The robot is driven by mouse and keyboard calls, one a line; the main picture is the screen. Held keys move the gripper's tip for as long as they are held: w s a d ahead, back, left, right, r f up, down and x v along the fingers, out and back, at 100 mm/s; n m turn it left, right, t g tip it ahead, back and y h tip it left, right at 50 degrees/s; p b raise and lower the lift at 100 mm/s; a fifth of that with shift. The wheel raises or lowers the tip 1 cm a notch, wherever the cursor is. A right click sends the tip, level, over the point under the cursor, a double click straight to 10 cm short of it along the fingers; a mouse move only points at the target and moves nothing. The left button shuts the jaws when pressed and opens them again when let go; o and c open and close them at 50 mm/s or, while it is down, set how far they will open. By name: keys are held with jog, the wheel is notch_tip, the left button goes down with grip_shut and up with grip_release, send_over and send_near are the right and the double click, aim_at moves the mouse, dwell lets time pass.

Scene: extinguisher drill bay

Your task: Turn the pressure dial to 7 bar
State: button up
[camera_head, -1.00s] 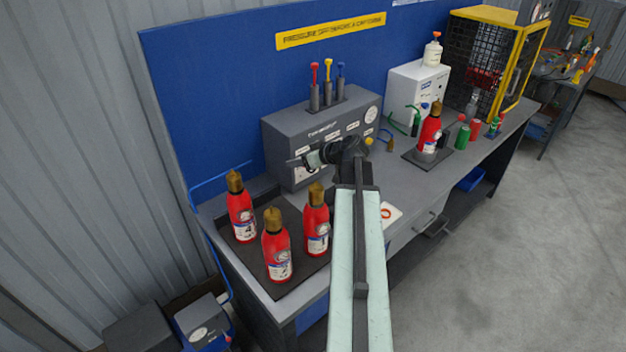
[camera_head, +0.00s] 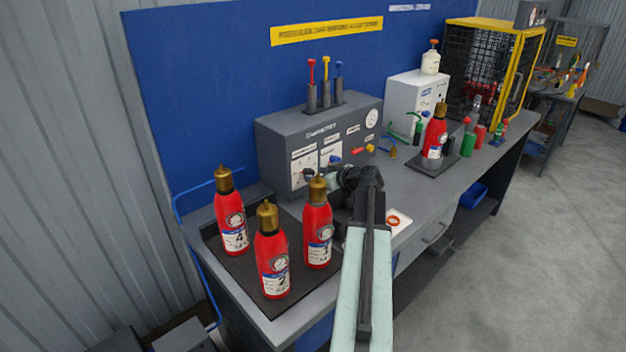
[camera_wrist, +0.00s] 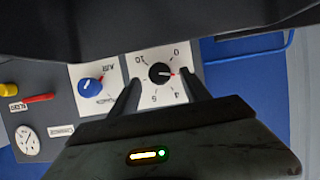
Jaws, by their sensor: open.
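The pressure dial is a black knob (camera_wrist: 160,73) with a red pointer on a white numbered plate (camera_wrist: 157,92). The wrist view shows it upside down; the pointer aims right, between the 0 and the 4. My gripper (camera_wrist: 161,77) is open, one finger on each side of the dial and nothing between them but the view of the knob. I cannot tell whether the fingers touch it. The dial plate also shows in the head view (camera_head: 304,169) on the grey console (camera_head: 280,132). My gripper there is partly hidden behind an extinguisher.
Red extinguishers (camera_head: 272,250) stand on a dark mat (camera_head: 245,267) left of my arm. The console also has a blue knob (camera_wrist: 90,85), a red lever (camera_wrist: 38,98) and a gauge (camera_wrist: 27,140). A white card with an orange ring (camera_head: 394,222) lies right of my arm.

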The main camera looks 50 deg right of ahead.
aim_at(312, 174)
jog(key=x, duration=0.3)
jog(key=shift+d+f+b, duration=0.1)
jog(key=shift+f+b, duration=0.05)
jog(key=shift+b, duration=0.2)
grip_shut()
jog(key=shift+d+m+y, duration=0.1)
jog(key=shift+m+y, duration=0.6)
jog(key=shift+m, duration=0.4)
jog(key=shift+m+y+b, duration=0.55)
jog(key=shift+m+y, duration=0.15)
jog(key=shift+m, duration=0.1)
